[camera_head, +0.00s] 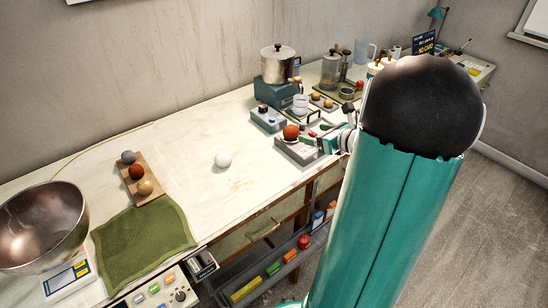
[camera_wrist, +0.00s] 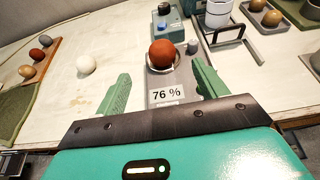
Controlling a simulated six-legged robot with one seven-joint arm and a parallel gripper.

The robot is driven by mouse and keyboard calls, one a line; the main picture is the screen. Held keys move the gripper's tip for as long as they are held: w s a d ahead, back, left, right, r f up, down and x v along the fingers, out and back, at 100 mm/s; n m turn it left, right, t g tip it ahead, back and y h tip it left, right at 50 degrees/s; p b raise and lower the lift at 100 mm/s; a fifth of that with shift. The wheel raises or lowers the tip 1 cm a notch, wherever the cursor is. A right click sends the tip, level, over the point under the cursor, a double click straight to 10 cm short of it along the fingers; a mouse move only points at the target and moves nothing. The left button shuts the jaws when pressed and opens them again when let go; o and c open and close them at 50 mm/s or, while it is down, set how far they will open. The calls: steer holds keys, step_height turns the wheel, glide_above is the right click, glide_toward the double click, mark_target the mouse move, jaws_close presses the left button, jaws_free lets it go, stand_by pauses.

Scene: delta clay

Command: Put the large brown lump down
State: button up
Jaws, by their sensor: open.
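A reddish-brown lump (camera_head: 291,131) rests on a round pale seat on a grey device; in the wrist view the same lump (camera_wrist: 162,53) sits just beyond my fingertips. The grey device (camera_wrist: 183,80) carries a label reading "76 %". My gripper (camera_wrist: 160,86) is open, its green fingers spread left and right on the near side of the lump. Nothing is between the fingers, and they appear clear of the lump. In the head view my own arm covers part of the right side, and the gripper is small beside the device.
A white ball (camera_head: 223,160) lies on the bare tabletop. A wooden board (camera_head: 128,172) with 3 lumps lies left, by a green cloth (camera_head: 146,241) and a metal bowl (camera_head: 40,226). Blue devices and a pot (camera_head: 277,64) stand behind. The table's middle is mostly clear.

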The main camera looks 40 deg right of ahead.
steer(key=a+r+n+g+y, duration=0.2)
steer(key=a+r+n+g, duration=0.1)
steer(key=a+n, duration=0.8)
steer(key=a+r+n+g+y, duration=0.3)
steer(key=a+n, duration=0.3)
steer(key=a, duration=1)
steer(key=s+a+r+n+g+h, duration=0.1)
steer(key=s+a+n+h, duration=0.1)
steer(key=s+a+n, duration=0.3)
steer(key=s+a+r+n+g+h, duration=0.1)
steer(key=s+a+n, duration=0.4)
steer(key=n, duration=0.8)
steer(key=s+r+h, duration=0.1)
steer(key=s+h, duration=0.1)
steer(key=s, duration=0.1)
steer(key=shift+s+n, duration=0.3)
jaws_close()
